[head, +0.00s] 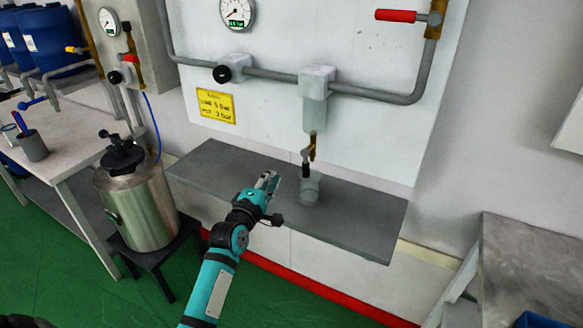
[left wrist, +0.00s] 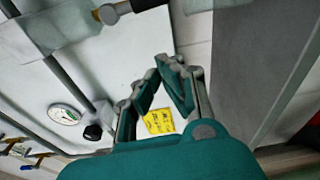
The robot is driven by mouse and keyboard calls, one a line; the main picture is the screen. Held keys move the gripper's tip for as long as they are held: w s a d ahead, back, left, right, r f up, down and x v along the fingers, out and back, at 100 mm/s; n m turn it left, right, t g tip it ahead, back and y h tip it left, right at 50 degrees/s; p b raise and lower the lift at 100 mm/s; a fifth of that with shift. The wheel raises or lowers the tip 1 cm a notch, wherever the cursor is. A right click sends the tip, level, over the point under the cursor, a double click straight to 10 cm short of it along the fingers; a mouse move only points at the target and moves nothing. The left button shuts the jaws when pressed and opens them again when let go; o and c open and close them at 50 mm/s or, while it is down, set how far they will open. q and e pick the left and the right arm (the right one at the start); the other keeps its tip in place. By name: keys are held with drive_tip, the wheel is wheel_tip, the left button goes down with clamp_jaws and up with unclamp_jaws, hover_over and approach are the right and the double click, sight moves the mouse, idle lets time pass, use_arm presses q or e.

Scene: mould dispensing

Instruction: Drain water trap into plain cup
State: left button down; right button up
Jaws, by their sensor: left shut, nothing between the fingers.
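The water trap (head: 314,115) hangs below the grey pipe on the white panel, with a clear bowl and a brass drain valve (head: 312,150) under it. A pale, translucent plain cup (head: 311,188) stands upright on the grey shelf (head: 365,208), under the valve. Its contents cannot be made out. My left gripper (head: 270,181) is shut and empty over the shelf, left of the cup and apart from it. Its fingers also show in the left wrist view (left wrist: 162,78). My right gripper is not in view.
A pressure gauge (head: 237,12), black knob (head: 222,74) and yellow label (head: 215,105) are on the panel. A red-handled valve (head: 396,15) is at upper right. A steel pressure pot (head: 140,205) stands left. The shelf right of the cup is clear.

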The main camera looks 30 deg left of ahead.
sight(306, 165)
use_arm(q)
drive_tip(key=w+d+p, duration=0.2)
drive_tip(key=w+d, duration=0.1)
drive_tip(key=w, duration=0.4)
drive_tip(key=shift+a, duration=0.1)
idle(0.4)
